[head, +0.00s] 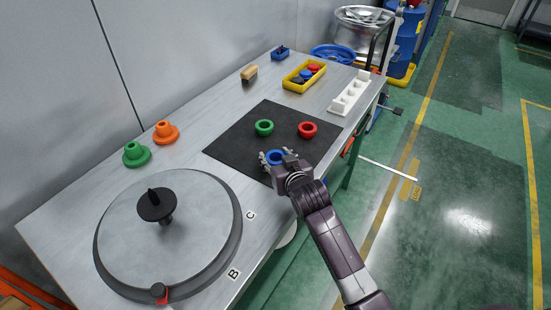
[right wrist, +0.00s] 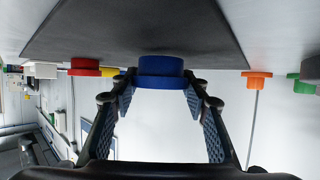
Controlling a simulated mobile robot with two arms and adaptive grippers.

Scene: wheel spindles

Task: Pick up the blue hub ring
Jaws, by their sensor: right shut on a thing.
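The blue hub ring (head: 275,156) sits at the front edge of the black mat (head: 238,143). My right gripper (head: 278,158) reaches over the mat's front edge with one finger on each side of the ring. In the right wrist view the blue ring (right wrist: 161,71) is between the two fingertips, against the dark mat, and the jaws are shut on it. I cannot tell any gap between ring and mat. My left gripper is not in view.
A green ring (head: 264,127) and a red ring (head: 307,129) lie farther back on the mat. Green (head: 136,154) and orange (head: 166,132) hubs, a large round plate (head: 195,235), a yellow bin (head: 304,75) and a white rack (head: 349,92) stand on the bench.

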